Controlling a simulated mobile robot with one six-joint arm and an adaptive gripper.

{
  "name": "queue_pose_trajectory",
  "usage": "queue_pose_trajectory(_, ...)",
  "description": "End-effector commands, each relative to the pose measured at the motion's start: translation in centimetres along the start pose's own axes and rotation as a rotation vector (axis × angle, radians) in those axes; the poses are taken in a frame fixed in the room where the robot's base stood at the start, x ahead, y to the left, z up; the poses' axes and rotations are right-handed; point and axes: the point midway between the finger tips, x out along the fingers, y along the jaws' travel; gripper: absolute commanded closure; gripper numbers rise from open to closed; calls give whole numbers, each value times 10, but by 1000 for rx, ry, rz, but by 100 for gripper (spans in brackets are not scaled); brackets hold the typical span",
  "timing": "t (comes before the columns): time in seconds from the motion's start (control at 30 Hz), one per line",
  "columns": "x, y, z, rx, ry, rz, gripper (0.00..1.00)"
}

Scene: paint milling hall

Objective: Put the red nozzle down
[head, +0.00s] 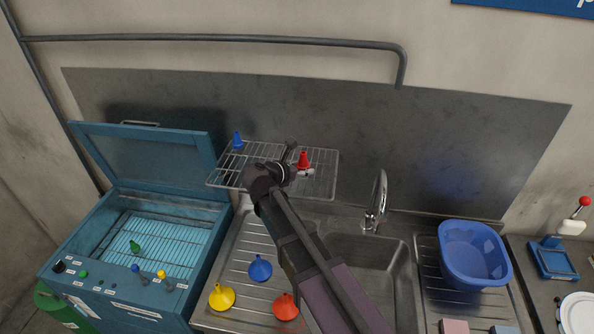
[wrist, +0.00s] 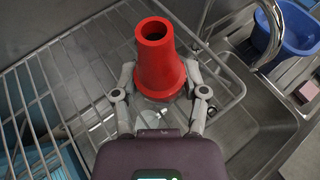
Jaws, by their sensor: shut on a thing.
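The red nozzle (head: 303,158) is a small cone, upright over the right part of the wire rack (head: 226,176). My gripper (head: 299,167) is shut around its lower part. In the wrist view the red nozzle (wrist: 157,55) stands between the two fingers of my gripper (wrist: 160,78), its open narrow end up. Its base is partly hidden by the gripper, and I cannot tell whether it touches the wires. A blue nozzle (head: 238,140) stands at the rack's back left corner.
Below the rack are a steel sink (head: 372,275) with a tap (head: 376,200) and a drainboard with yellow (head: 221,297), blue (head: 260,268) and red (head: 285,307) funnels. An open teal cabinet (head: 100,235) holds a green nozzle (head: 135,246). A blue basin (head: 474,256) stands right. The rack's middle has free room.

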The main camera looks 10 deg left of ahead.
Motion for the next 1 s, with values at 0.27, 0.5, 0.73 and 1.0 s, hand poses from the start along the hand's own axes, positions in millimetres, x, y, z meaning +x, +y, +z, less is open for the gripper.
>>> queue_pose_trajectory(0.27, 13, 28, 2, 0, 0, -1, 98)
queue_pose_trajectory(0.5, 14, 27, 3, 1, 0, -1, 98)
queue_pose_trajectory(0.73, 16, 32, 3, 1, 0, -2, 98)
queue_pose_trajectory(1.0, 26, 39, -12, 1, 0, -2, 98)
